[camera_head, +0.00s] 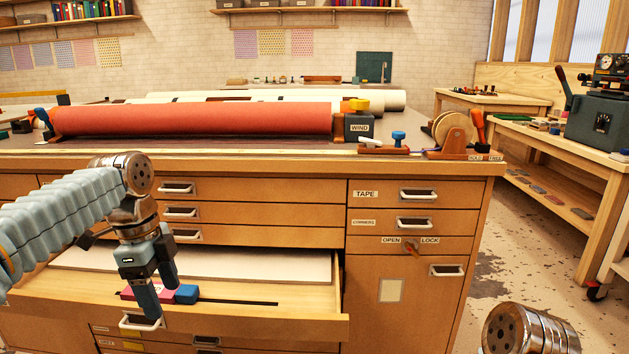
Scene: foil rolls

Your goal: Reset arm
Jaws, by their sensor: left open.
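My left arm reaches in from the left, and its gripper (160,296) points down over the open drawer (318,300) of the wooden cabinet. The gripper is open. A pinkish-red and blue tool with a thin dark rod (240,301) lies in the drawer beside and partly behind the fingers. I cannot tell whether the fingers touch it. A round metal joint of my right arm shows at the bottom right; my right gripper is out of view.
A red roll (200,118) lies on the cabinet top, near a block marked WIND (359,126) and a tape dispenser (453,134). A workbench (575,150) stands right, with open floor between.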

